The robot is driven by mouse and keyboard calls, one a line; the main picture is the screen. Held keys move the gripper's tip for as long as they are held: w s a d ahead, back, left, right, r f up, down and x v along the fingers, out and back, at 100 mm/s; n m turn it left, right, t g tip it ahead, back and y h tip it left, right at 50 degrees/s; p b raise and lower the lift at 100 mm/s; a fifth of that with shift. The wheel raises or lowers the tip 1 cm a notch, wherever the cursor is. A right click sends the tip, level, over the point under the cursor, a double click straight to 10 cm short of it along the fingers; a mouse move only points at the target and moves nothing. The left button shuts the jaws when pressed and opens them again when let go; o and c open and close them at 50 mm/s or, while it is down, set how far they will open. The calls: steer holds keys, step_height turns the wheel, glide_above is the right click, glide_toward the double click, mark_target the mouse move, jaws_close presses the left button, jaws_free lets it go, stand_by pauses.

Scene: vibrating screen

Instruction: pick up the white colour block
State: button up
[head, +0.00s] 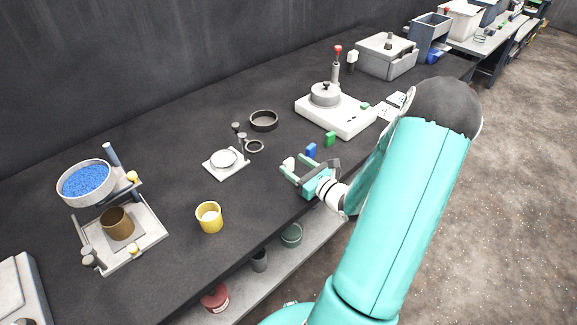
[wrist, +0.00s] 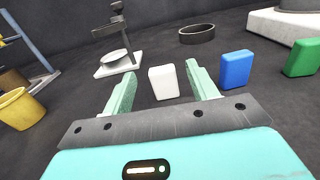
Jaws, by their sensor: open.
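The white block (wrist: 163,82) stands upright on the dark bench in the wrist view, just beyond my gripper's fingertips and between their lines, nearer the right finger. In the head view the white block (head: 289,163) is small and partly hidden by the gripper. My gripper (wrist: 158,80) is open and empty, with its two pale green fingers spread apart. In the head view my gripper (head: 288,174) is low over the bench near its front edge.
A blue block (head: 311,150) and a green block (head: 330,139) stand to the right of the white block. A yellow cup (head: 209,217) stands at left.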

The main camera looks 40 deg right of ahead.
mark_target(291, 162)
steer(key=w, duration=0.5)
steer(key=shift+f, duration=0.15)
steer(key=c, duration=1.1)
steer(key=shift+o, duration=0.2)
